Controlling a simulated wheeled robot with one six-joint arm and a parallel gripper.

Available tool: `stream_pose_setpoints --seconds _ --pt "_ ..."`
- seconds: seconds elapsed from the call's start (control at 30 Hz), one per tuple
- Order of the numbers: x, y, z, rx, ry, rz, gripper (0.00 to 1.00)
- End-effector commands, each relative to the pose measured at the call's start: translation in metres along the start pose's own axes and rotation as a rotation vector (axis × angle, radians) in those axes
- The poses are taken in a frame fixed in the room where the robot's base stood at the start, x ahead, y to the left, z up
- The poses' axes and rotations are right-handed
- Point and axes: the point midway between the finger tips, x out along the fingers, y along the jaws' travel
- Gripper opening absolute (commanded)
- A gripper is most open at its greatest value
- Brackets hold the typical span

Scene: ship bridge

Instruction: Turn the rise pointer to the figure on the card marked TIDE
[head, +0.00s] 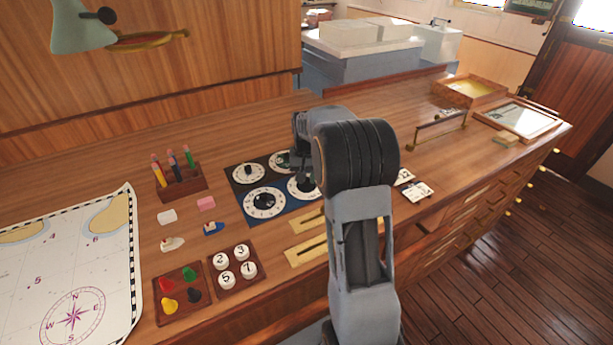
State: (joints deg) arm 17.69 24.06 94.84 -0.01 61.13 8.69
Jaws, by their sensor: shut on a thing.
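A dark panel (243,192) on the desk carries white dials. The upper left dial (237,180) and lower left dial (252,207) show plainly with black pointer knobs. The upper right dial (276,165) is partly hidden by my arm. My gripper (304,182) is down at the lower right dial (294,192), shut on its pointer knob, which is mostly hidden. I cannot tell from the lettering which dial is the rise one. Two small white cards, one farther back (404,177) and one nearer (419,193), lie right of my arm; their writing is too small to read.
Left of the panel are a pen block (181,187), erasers, small boat models, and trays of coloured pieces (166,310) and numbered discs (228,286). Brass slotted plates (306,250) lie in front. A chart (70,270) covers the left. A brass-handled rail (437,130) stands at right.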

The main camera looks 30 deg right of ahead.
Motion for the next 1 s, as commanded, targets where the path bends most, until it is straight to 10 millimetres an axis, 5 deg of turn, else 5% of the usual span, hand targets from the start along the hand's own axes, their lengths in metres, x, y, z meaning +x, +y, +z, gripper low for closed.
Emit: stream_pose_setpoints --seconds 0.17,0.2,0.47,0.77,1.0 --pt "-0.001 0.0 -0.001 -0.001 0.003 -0.001 0.01" --pt "-0.001 0.0 -0.001 -0.001 0.003 -0.001 0.27" --pt "-0.001 0.0 0.0 -0.001 0.002 0.0 0.51" --pt "-0.004 0.0 0.0 -0.001 0.002 0.0 0.51" --pt "-0.041 0.0 -0.001 -0.001 0.006 -0.001 0.51"
